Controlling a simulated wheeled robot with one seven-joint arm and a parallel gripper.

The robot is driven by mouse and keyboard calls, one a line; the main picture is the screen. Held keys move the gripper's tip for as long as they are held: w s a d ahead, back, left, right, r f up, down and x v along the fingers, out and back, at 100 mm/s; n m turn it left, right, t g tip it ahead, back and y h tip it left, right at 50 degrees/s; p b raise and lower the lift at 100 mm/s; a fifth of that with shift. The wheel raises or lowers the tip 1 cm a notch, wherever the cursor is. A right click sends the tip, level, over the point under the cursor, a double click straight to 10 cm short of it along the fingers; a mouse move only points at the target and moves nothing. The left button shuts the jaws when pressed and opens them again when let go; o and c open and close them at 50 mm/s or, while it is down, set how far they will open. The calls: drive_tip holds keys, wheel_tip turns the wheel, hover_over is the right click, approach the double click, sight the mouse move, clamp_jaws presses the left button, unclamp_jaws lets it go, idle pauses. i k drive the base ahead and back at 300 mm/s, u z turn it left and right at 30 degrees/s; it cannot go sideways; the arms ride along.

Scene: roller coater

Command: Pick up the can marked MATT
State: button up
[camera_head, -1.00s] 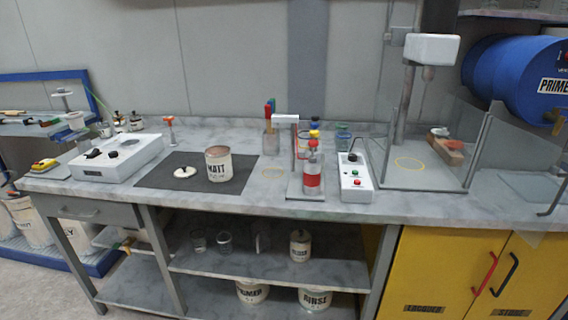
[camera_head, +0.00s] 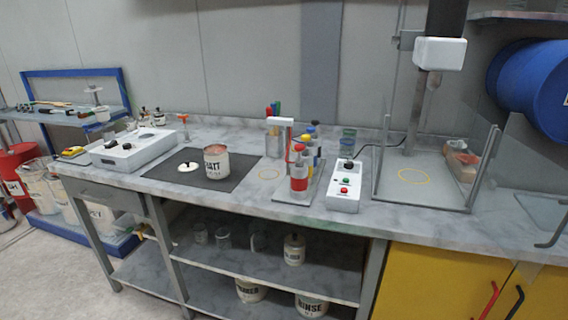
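The can marked MATT (camera_head: 216,163) stands upright and open on a dark mat (camera_head: 240,180) on the bench top. It is white with black lettering and a reddish-brown rim and inside. A white lid with a dark knob (camera_head: 188,167) lies on the mat just left of it. My gripper is not in view.
A white instrument box (camera_head: 133,148) stands left of the mat. A stand with red, blue and yellow-topped bottles (camera_head: 299,180) and a white button box (camera_head: 344,187) are to the right. Farther right is a clear-walled enclosure (camera_head: 420,195). Bare bench (camera_head: 240,137) lies behind the mat.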

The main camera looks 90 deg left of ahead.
sight(215, 155)
drive_tip(key=z, duration=0.25)
drive_tip(key=k, duration=2.9)
drive_tip(key=u, duration=2.2)
drive_tip(key=i, duration=1)
